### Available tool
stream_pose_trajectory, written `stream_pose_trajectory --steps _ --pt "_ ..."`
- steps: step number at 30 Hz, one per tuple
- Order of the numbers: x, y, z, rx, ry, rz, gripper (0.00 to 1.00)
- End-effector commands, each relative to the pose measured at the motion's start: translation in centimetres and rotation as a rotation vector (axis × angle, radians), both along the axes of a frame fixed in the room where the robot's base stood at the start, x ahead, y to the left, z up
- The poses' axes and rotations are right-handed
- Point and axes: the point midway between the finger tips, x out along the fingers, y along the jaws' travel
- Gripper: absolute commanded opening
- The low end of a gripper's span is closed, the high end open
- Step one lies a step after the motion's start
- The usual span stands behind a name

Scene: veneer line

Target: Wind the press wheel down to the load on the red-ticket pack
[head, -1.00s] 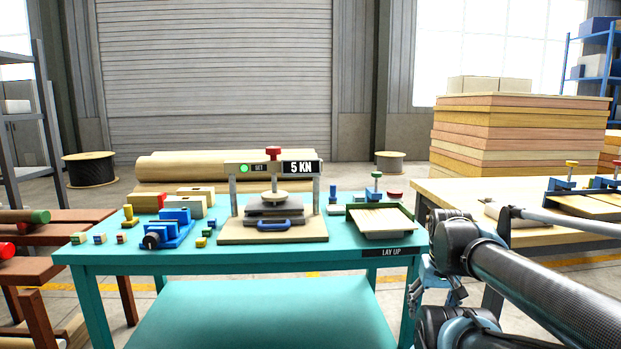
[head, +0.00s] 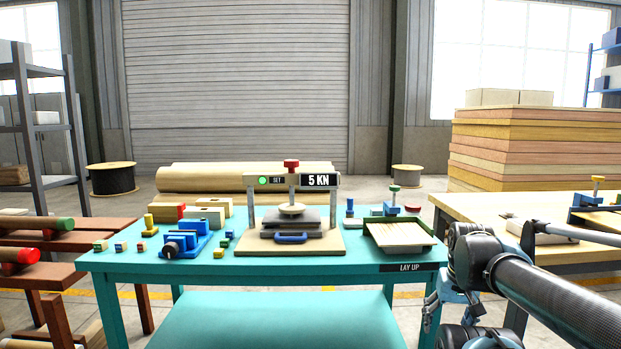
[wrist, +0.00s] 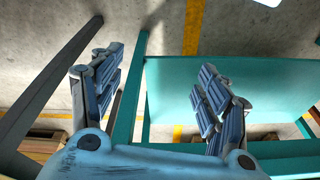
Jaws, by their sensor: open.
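The press (head: 340,215) stands in the middle of the teal table, with a red wheel (head: 291,163) on top of its crossbeam. Its sign reads 5 KN (head: 319,180), and a green light (head: 263,181) shows beside a SET label. A round pale pressure plate (head: 291,208) sits on a grey stack (head: 290,228) with a blue handle in front. I cannot make out a red ticket on the pack. My gripper (wrist: 159,62) is open and empty in the wrist view, beside the table frame. In the head view it hangs low at the table's right front corner, well away from the wheel.
A green-edged tray (head: 400,250) with a pale sheet stands right of the press. A blue vise-like fixture (head: 184,243) and small blocks stand left. A wooden bench (head: 560,250) stands close on the right. A brown rack (head: 40,270) is at the left.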

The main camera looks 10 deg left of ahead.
Motion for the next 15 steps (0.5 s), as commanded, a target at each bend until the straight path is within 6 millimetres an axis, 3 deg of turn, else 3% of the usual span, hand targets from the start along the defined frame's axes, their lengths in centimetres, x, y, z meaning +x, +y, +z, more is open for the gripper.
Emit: stream_pose_trajectory --steps 5,15 --pt "4.0 4.5 3.1 0.196 -0.034 -0.123 0.69" --pt "13.2 16.1 11.9 0.737 0.035 -0.489 0.69"
